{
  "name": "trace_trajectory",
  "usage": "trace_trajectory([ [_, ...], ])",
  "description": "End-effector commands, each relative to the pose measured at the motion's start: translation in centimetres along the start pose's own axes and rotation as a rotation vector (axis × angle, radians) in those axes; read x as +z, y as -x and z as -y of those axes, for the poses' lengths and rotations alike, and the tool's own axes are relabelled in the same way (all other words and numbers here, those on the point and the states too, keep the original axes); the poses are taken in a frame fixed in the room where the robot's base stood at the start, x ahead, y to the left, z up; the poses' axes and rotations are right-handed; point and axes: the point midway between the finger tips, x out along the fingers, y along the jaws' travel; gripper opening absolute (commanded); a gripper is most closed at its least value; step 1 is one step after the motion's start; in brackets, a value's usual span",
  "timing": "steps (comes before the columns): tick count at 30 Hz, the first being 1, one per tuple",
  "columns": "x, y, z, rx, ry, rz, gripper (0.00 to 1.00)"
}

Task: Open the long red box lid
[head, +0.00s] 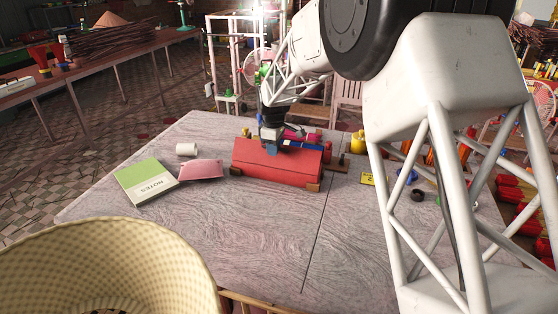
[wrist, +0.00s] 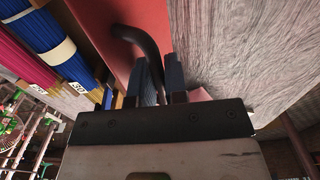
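The long red box (head: 275,165) lies on the table with wooden blocks at its ends; its lid looks down. In the wrist view its red surface (wrist: 92,18) fills the top middle, with a dark curved handle (wrist: 135,38) on it. My gripper (head: 271,148) is at the top of the box, left of its middle. In the wrist view the blue fingers of my gripper (wrist: 160,78) stand close together on either side of the handle, which fills the narrow gap between them. The finger contact itself is partly hidden.
A green notebook (head: 146,180), a pink book (head: 200,170) and a white roll (head: 187,149) lie to the left. Blue and magenta bundles (wrist: 55,48) lie close behind the box. A yellow container (head: 358,142) stands to the right. The table (head: 235,235) is clear in front.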

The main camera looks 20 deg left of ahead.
Motion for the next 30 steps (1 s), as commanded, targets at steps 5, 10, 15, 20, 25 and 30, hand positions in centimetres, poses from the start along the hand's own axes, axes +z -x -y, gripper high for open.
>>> trace_trajectory([
  [5,0.0,0.0,0.5,-0.001,0.0,0.0,0.13],
  [10,0.0,0.0,1.0,-0.001,0.0,0.001,0.13],
  [15,0.0,0.0,1.2,-0.001,0.0,0.001,0.13],
  [20,0.0,0.0,1.2,-0.001,0.0,0.0,0.13],
  [25,0.0,0.1,1.2,-0.001,0.0,0.0,0.13],
  [30,0.0,0.1,1.4,-0.001,0.0,0.0,0.13],
])
